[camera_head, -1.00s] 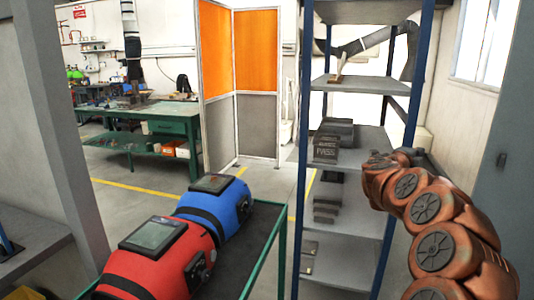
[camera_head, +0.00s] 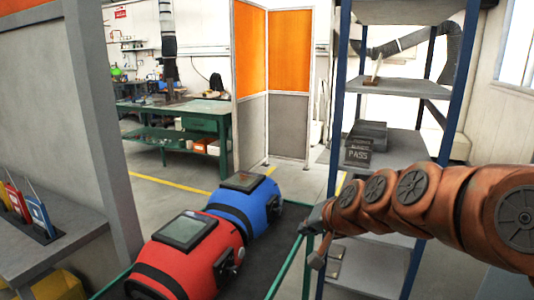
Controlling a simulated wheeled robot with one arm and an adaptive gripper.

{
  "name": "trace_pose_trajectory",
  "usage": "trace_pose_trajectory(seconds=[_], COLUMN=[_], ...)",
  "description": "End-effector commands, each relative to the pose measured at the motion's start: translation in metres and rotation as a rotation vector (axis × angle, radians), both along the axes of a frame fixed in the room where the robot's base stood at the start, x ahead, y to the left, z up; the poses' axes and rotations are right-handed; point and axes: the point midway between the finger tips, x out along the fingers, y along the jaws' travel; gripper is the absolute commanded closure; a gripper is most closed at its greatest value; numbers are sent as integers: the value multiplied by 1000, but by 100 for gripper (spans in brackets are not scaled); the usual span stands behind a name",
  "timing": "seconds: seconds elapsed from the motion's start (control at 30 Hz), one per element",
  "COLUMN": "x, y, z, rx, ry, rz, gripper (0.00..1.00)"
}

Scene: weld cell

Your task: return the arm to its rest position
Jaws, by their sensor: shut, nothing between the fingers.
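My copper-coloured arm reaches in from the right edge, across the front of the blue-posted shelf rack (camera_head: 398,85). Its joints run in a nearly level line towards the middle of the picture. My gripper (camera_head: 317,261) is at the arm's far end, small and pointing down, beside the green-edged cart's right rim. It looks shut, with nothing seen in it. The fingers are small and partly merge with the arm's end.
A red welding helmet (camera_head: 186,262) and a blue one (camera_head: 246,208) sit on the cart (camera_head: 285,272), left of my gripper. A dark PASS block (camera_head: 358,152) stands on the rack. A grey bench (camera_head: 60,248) is at left; floor shows behind the cart.

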Motion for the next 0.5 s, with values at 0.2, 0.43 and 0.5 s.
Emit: trace_pose_trajectory(seconds=[0.2,0.43,0.5], x=[-119,-239,-268], y=[-4,-38,-48], z=[-64,-109,-116], rx=[-189,-352,-384], ry=[267,552,624], rz=[187,310,331], gripper=[100,100,100])
